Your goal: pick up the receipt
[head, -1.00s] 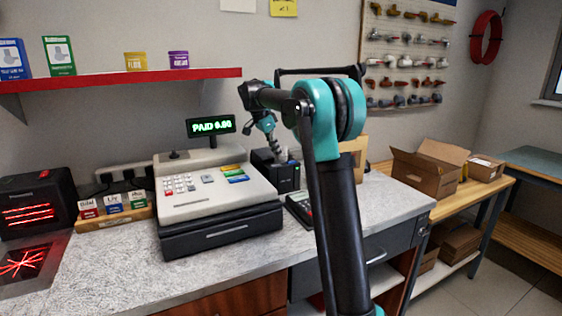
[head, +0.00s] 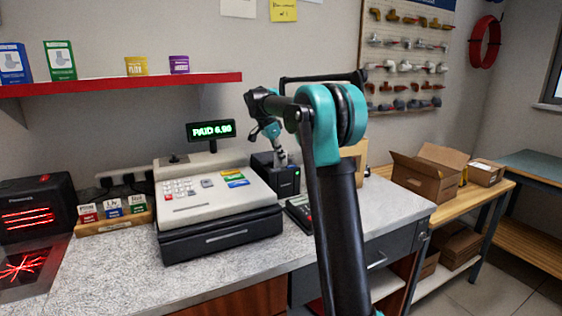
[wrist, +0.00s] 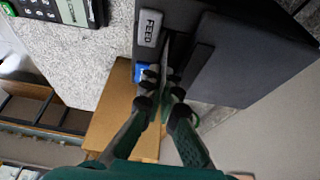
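I cannot make out the receipt clearly in either view. The black receipt printer (head: 275,177) stands on the counter just right of the cash register. In the wrist view the printer (wrist: 245,62) shows a grey FEED button and a dark slot beside it. My gripper (wrist: 162,72) is right at this slot, with its fingertips close together and a narrow gap between them. Whether anything thin is between them is too small to tell.
The cash register (head: 215,205) stands left of the printer, its display (head: 211,130) reading PAID. A card terminal (head: 299,212) is in front of the printer. A wooden object (wrist: 118,112) shows beside the printer. The red shelf (head: 130,83) is above.

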